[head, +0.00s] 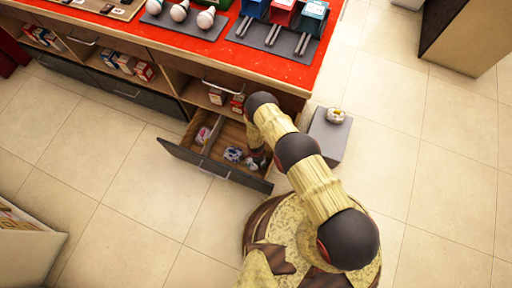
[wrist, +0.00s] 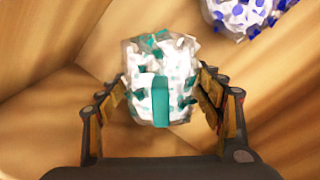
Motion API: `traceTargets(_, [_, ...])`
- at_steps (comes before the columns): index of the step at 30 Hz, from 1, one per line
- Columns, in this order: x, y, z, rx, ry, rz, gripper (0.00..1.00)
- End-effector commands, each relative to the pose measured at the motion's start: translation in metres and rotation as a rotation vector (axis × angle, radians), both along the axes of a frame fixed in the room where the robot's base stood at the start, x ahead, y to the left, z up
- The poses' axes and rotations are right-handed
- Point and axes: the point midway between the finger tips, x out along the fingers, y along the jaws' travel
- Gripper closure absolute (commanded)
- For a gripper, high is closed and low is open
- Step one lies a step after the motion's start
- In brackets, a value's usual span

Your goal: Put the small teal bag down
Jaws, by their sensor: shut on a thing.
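The small teal bag (wrist: 160,85), white with teal patches, sits between the two fingers of my gripper (wrist: 163,100) in the wrist view. The fingers are shut on its sides. Wooden surfaces of the drawer surround it, and I cannot tell whether the bag touches the drawer floor. In the head view my gripper (head: 257,160) is low inside the right part of the open drawer (head: 226,178). The bag is hard to make out there behind the gripper and arm.
A blue-and-white bag (wrist: 240,12) lies in the drawer close by; it also shows in the head view (head: 233,154). A pink-and-white item (head: 203,134) lies in the left compartment, past a divider. The red countertop (head: 270,65) is above. A grey block (head: 329,135) stands right of the drawer.

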Motion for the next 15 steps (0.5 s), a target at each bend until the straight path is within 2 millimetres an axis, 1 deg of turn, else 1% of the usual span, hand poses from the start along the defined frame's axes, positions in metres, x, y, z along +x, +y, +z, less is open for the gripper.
traceTargets(1, [-0.0003, -0.0002, -0.0113, 0.0, 0.0, 0.001, 0.73])
traceTargets(3, [0.0003, 0.0001, -0.0157, 0.0, -0.001, 0.001, 0.73])
traceTargets(10, [0.0006, 0.0003, -0.0136, 0.0, -0.001, 0.0, 0.73])
traceTargets(14, [-0.0005, -0.0003, -0.0167, 0.0, 0.0, 0.001, 0.73])
traceTargets(15, [-0.0003, -0.0001, -0.0164, 0.0, 0.0, 0.0, 0.32])
